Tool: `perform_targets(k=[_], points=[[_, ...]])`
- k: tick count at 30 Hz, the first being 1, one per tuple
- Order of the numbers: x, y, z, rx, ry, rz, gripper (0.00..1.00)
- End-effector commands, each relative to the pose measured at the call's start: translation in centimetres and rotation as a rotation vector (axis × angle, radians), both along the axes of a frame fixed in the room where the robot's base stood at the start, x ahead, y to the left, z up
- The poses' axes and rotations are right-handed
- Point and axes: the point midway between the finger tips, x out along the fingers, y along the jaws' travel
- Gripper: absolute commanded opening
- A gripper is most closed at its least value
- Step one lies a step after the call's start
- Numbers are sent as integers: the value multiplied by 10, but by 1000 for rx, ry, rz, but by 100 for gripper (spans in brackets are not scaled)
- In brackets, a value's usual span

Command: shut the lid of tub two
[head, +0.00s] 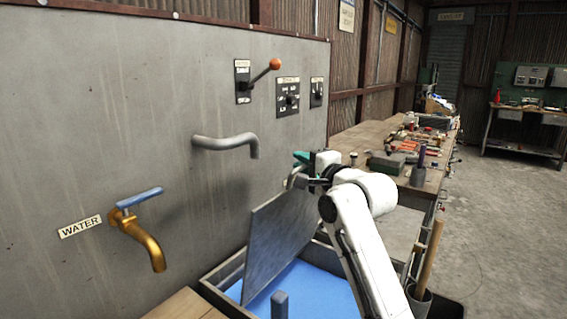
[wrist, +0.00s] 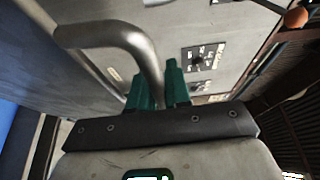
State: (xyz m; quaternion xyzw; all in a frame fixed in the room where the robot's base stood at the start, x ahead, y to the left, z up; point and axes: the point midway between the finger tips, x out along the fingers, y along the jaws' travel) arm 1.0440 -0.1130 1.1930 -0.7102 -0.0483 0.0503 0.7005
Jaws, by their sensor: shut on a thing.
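A tub (head: 235,283) with a blue inside stands below the wall at the bottom of the head view. No number shows on it. Its grey flat lid (head: 285,240) is raised, standing steeply above the open tub. The lid's curved grey handle (wrist: 112,35) shows large in the wrist view. My gripper (head: 302,170) is at the lid's upper right edge in the head view. Its green fingers (wrist: 158,88) are shut on the handle, which passes between them. The far end of the handle is hidden behind the fingers and palm.
A grey spout (head: 225,143) and a brass tap (head: 140,240) with a blue lever stick out from the wall. A lever with an orange knob (head: 275,64) sits higher. A cluttered workbench (head: 375,135) stands behind my arm. Open floor (head: 510,220) lies to the right.

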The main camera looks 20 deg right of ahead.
Motion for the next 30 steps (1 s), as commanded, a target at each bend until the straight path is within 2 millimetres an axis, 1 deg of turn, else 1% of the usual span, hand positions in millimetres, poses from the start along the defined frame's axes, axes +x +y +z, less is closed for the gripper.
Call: perform_targets(k=[1,6,12,21,30], points=[[-14,-8,-13,26,-33,-2,0],[-53,-31,-27,95,-153,-2,0],[-89,-53,-45,162,-272,-2,0],[-131,-78,-76,250,-420,-1,0],[-165,-98,-113,331,-557,0,0]])
